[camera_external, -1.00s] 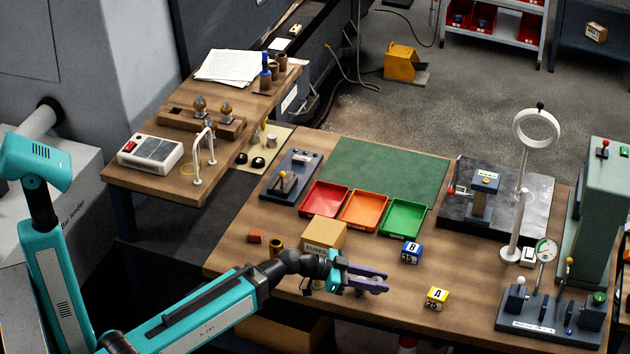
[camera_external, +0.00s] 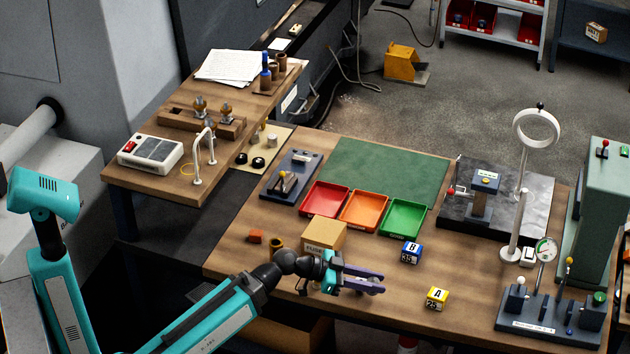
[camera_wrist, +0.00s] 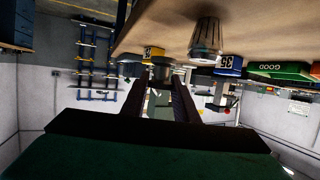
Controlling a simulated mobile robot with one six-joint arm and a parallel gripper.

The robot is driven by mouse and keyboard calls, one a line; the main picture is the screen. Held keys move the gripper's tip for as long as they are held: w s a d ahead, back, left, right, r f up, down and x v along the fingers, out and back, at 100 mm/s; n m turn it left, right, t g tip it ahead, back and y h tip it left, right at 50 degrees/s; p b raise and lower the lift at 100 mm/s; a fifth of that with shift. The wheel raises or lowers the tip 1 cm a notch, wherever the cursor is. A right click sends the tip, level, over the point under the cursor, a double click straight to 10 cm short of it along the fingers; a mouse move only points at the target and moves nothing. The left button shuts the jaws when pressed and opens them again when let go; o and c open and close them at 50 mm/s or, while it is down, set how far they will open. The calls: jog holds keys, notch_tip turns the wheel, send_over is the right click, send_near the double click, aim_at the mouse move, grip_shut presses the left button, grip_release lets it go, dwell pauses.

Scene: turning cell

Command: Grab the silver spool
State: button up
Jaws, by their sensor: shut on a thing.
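In the external view I cannot make the spool out.
A cardboard box (camera_external: 324,236) stands behind my gripper. A yellow block (camera_external: 437,298) and a blue block (camera_external: 411,252) stand to the right. Red (camera_external: 325,199), orange (camera_external: 364,210) and green (camera_external: 404,217) trays lie farther back. A grey tapered ribbed thing (camera_wrist: 207,36) stands close by in the wrist view.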

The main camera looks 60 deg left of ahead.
jog(key=shift+s+f+b, duration=0.25)
jog(key=shift+s+b, duration=0.5)
jog(key=shift+b, duration=2.1)
jog(key=s+b, duration=0.2)
jog(key=b, duration=0.1)
jog(key=shift+s+d+r, duration=0.1)
jog(key=shift+s+d, duration=0.1)
jog(key=shift+s, duration=0.2)
jog(key=s+b, duration=0.1)
jog(key=b, duration=0.1)
jog(key=s+b, duration=0.1)
jog(key=b, duration=0.2)
jog(key=shift+s+d+r, duration=0.1)
jog(key=shift+s+r, duration=0.1)
jog(key=shift+r, duration=0.1)
jog(key=shift+r, duration=0.15)
